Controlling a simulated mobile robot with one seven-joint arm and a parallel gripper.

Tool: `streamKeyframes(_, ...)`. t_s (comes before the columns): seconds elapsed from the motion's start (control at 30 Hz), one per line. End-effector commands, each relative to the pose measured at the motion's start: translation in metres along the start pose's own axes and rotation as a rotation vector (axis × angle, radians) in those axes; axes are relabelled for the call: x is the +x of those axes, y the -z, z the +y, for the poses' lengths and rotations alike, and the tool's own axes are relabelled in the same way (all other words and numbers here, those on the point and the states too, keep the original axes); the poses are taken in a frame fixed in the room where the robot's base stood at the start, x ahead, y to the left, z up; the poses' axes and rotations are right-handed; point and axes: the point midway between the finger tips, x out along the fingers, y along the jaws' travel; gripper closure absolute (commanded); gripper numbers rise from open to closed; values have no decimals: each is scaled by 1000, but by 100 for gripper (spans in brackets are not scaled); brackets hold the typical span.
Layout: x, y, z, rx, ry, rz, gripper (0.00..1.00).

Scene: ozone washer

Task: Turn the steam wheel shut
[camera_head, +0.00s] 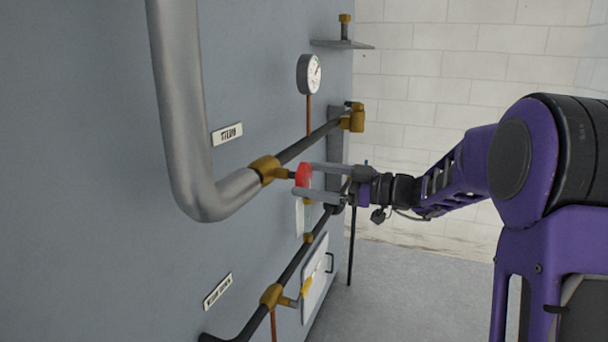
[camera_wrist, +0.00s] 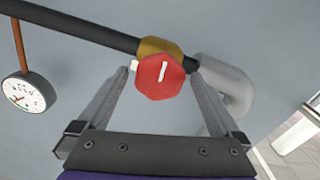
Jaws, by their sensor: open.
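The steam wheel (camera_head: 303,175) is a small red handwheel on a brass valve body (camera_head: 267,168), set in a dark pipe on the grey panel. In the wrist view the wheel (camera_wrist: 159,77) looks like a red octagon with a white mark, in front of the brass body (camera_wrist: 158,47). My gripper (camera_head: 300,180) reaches in from the right, with one finger above the wheel and one below it. In the wrist view my gripper (camera_wrist: 161,72) is open, with a finger on either side of the wheel. I cannot tell whether either finger touches it.
A thick grey pipe (camera_head: 183,110) bends down to the valve. A pressure gauge (camera_head: 309,74) sits above the dark pipe. Below are a lower brass valve (camera_head: 271,296) with a yellow handle and a white door (camera_head: 315,278). Open floor (camera_head: 400,290) lies to the right of the panel.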

Motion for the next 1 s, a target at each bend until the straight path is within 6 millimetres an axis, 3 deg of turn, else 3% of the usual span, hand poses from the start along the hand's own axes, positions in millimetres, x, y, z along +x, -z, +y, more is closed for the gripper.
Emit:
streamKeyframes(0.2,20,0,0,-1,1,0,0)
streamKeyframes(0.53,23,0,0,-1,0,0,2)
streamKeyframes(0.9,23,0,0,-1,0,-1,68)
streamKeyframes(0.97,23,0,0,-1,0,-1,79)
streamKeyframes(1.0,23,0,0,-1,0,-1,79)
